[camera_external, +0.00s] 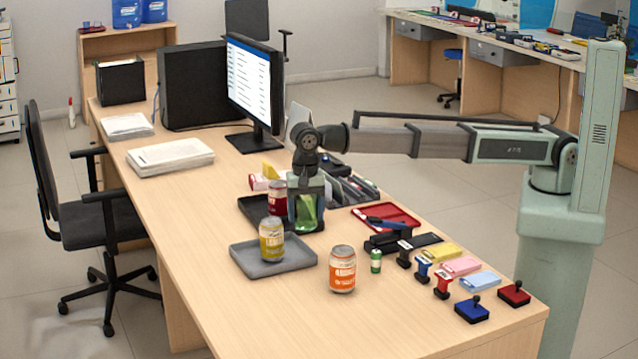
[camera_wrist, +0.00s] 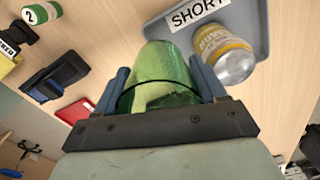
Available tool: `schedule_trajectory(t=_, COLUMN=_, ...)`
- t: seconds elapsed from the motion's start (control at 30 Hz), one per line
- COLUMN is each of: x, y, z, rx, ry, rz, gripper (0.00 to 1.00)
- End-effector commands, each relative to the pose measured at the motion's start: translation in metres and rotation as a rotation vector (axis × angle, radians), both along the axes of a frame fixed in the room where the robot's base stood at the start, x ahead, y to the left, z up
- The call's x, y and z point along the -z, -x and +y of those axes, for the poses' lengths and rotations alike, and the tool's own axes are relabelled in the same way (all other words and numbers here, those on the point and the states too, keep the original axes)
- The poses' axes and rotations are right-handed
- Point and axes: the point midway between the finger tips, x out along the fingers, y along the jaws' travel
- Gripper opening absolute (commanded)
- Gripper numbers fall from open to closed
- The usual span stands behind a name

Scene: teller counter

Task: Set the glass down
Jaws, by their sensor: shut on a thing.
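A translucent green glass (camera_external: 308,216) is held between the two fingers of my gripper (camera_external: 306,212), with the arm coming in from the right. In the wrist view the green glass (camera_wrist: 163,72) fills the middle, with one blue-grey finger of my gripper (camera_wrist: 165,95) on each side. In the external view the glass is low, beside the grey tray and behind the orange can. I cannot tell whether its base touches the counter.
The grey tray (camera_external: 243,261) carries a yellow can (camera_external: 272,239); its label reads SHORT in the wrist view. A dark tray with a red can (camera_external: 277,196) is behind.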

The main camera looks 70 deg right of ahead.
Motion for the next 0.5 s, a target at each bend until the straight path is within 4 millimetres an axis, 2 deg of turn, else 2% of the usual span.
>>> schedule_trajectory(t=0.03, x=0.001, y=0.011, z=-0.023, rx=0.017, ry=0.0, rz=0.0, gripper=0.34)
schedule_trajectory(t=0.2, x=0.002, y=0.027, z=-0.07, rx=0.06, ry=0.0, rz=0.0, gripper=0.34)
schedule_trajectory(t=0.33, x=0.002, y=0.035, z=-0.092, rx=0.081, ry=0.0, rz=0.0, gripper=0.34)
schedule_trajectory(t=0.5, x=0.005, y=0.038, z=-0.104, rx=0.093, ry=0.0, rz=0.0, gripper=0.34)
